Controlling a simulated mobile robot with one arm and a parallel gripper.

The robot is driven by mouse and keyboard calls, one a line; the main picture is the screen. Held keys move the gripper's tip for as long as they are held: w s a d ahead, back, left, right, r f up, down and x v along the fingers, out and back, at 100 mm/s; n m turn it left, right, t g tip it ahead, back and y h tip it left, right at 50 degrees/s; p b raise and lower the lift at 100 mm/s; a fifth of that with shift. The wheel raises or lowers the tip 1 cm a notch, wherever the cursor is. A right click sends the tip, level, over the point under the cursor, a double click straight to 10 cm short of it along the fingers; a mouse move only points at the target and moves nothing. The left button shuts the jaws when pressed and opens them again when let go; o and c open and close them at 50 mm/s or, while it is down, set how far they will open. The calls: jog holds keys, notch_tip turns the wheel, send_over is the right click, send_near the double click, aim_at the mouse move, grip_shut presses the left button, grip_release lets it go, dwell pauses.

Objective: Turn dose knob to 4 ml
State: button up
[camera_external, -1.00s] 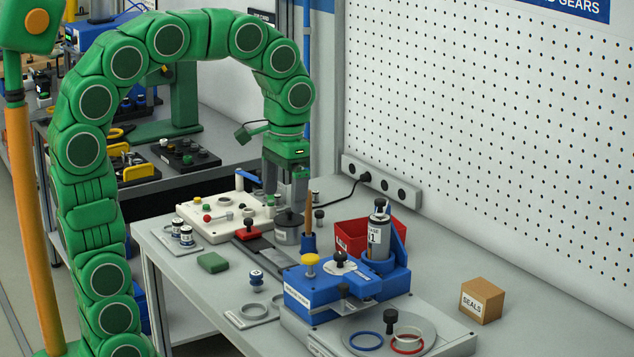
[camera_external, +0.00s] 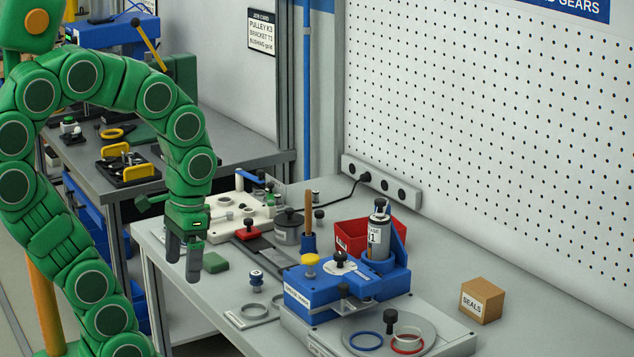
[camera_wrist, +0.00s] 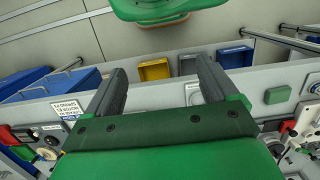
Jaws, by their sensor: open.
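The blue dosing machine (camera_external: 325,295) stands on the bench in the external view. On its top is a round white dial (camera_external: 345,268) with a black knob (camera_external: 341,256), which looks like the dose knob. The dial's marks and setting are too small to read. A yellow knob (camera_external: 310,261) stands to the dial's left. My gripper (camera_external: 183,270) points down at the bench's left edge, well left of the machine, open and empty. In the wrist view its two fingers (camera_wrist: 161,66) are spread with nothing between them. I cannot make out the dial there.
A labelled canister (camera_external: 379,235) stands upright at the machine's back. A green block (camera_external: 215,263), a small blue-topped knob piece (camera_external: 256,280) and a red bin (camera_external: 352,236) are nearby. A white fixture (camera_external: 222,214) is behind. A SEALS box (camera_external: 482,300) sits right; bench around it is clear.

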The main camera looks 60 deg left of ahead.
jog(key=shift+w+a, duration=0.1)
jog(key=shift+w, duration=0.25)
jog(key=shift+c, duration=1.1)
jog(key=w+n, duration=0.1)
jog(key=w, duration=0.1)
jog(key=w+r+n, duration=0.1)
jog(key=w+n, duration=0.1)
jog(key=w, duration=0.1)
jog(key=w+a+n+y, duration=0.1)
jog(key=w, duration=0.2)
jog(key=shift+w+r+t, duration=0.1)
jog(key=shift+r+t, duration=0.25)
jog(key=shift+t, duration=0.05)
jog(key=shift+c, duration=1.3)
jog(key=n+t+y, duration=0.3)
jog(key=n, duration=0.7)
send_near(341, 254)
jog(key=shift+m, duration=0.3)
jog(key=shift+x, duration=4.15)
jog(key=c, duration=1.1)
